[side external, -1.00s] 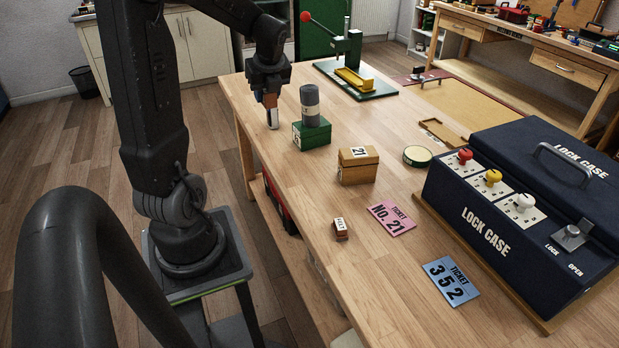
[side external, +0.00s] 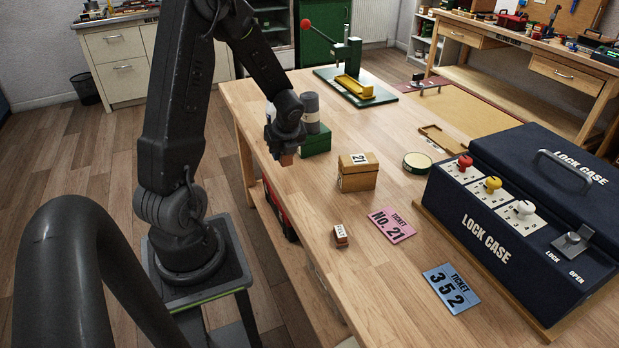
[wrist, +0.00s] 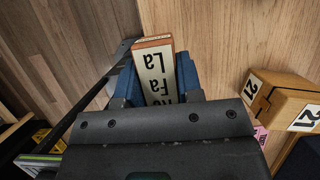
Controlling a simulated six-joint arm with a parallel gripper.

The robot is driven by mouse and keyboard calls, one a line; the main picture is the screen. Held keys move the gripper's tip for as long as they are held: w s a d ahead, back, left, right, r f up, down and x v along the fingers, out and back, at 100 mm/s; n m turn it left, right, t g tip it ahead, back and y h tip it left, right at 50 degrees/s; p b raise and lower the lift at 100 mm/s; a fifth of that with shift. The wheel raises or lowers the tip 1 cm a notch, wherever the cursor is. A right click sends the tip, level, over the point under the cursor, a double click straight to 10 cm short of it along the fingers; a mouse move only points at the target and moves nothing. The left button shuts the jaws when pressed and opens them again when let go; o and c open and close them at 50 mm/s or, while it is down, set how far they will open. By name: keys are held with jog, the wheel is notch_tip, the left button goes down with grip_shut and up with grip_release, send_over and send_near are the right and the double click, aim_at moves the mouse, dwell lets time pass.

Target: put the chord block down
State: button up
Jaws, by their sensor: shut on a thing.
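The chord block is a wooden block with a white face lettered La, Fa and a partly hidden third word. It shows in the wrist view (wrist: 153,68) between the blue finger pads of my gripper (wrist: 157,84). In the side external view my gripper (side external: 285,148) points down near the table's left edge, in front of the green box. Only a brown end of the block (side external: 286,160) shows below the fingers there. The block appears above the tabletop (side external: 310,199); the exact gap cannot be told.
A green box (side external: 317,143) with a grey cylinder (side external: 309,103) stands behind my gripper. A wooden box marked 21 (side external: 355,181) stands to the right. A small labelled block (side external: 340,236), a pink ticket (side external: 391,226), a blue ticket (side external: 452,289) and the lock case (side external: 480,235) lie nearer the camera.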

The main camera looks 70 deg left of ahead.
send_over(308, 182)
jog(key=d, duration=0.1)
notch_tip(308, 182, down, 4)
jog(key=shift+s+f, duration=0.1)
jog(key=shift+d+f, duration=0.1)
jog(key=shift+f, duration=1.95)
jog(key=shift+f, duration=0.1)
jog(key=o, duration=0.9)
